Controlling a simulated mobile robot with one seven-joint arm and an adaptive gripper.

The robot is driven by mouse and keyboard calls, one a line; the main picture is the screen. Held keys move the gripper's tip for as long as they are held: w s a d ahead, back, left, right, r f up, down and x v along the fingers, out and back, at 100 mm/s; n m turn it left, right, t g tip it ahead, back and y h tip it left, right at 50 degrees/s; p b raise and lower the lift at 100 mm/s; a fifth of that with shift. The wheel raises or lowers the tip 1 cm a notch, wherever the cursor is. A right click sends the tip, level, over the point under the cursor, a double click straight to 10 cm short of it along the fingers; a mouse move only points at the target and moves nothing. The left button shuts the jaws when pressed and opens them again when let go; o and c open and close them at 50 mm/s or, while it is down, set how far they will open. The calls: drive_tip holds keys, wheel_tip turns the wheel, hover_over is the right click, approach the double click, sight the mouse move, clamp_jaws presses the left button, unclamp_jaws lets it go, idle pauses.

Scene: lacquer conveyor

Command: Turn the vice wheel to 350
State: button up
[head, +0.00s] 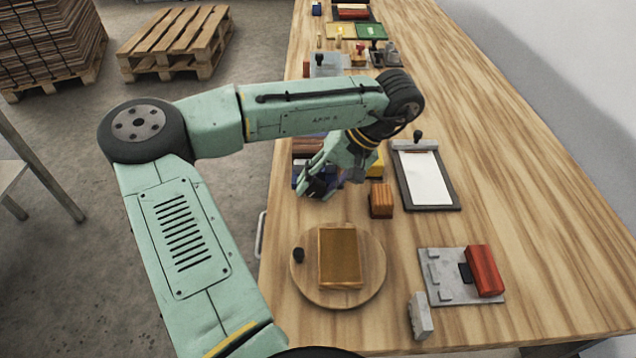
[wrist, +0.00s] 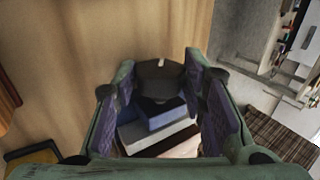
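My gripper (head: 318,185) is low over the left edge of the wooden bench, pointing down by a box of coloured blocks. In the wrist view, its two purple-padded fingers (wrist: 160,100) stand wide apart. A dark, rounded piece with a small pale mark (wrist: 160,76) shows between the fingertips. I cannot tell whether it is the vice wheel, or whether the fingers touch it. Blue and pale blocks (wrist: 158,117) lie below it in the wrist view. No vice wheel or scale numbers can be clearly made out in the head view, where my arm hides part of the bench.
A brown block (head: 381,199) and a clipboard (head: 427,178) are right of my gripper. Nearer are a round wooden board (head: 373,258) with a block (head: 340,255) and black knob (head: 298,255), and a grey plate (head: 437,264) with a red block (head: 485,270). The bench's right side is clear.

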drive_tip(key=o, duration=0.4)
drive_tip(key=shift+r, duration=0.1)
drive_tip(key=v, duration=1.1)
drive_tip(key=shift+d+r, duration=0.25)
drive_tip(key=shift+r, duration=0.1)
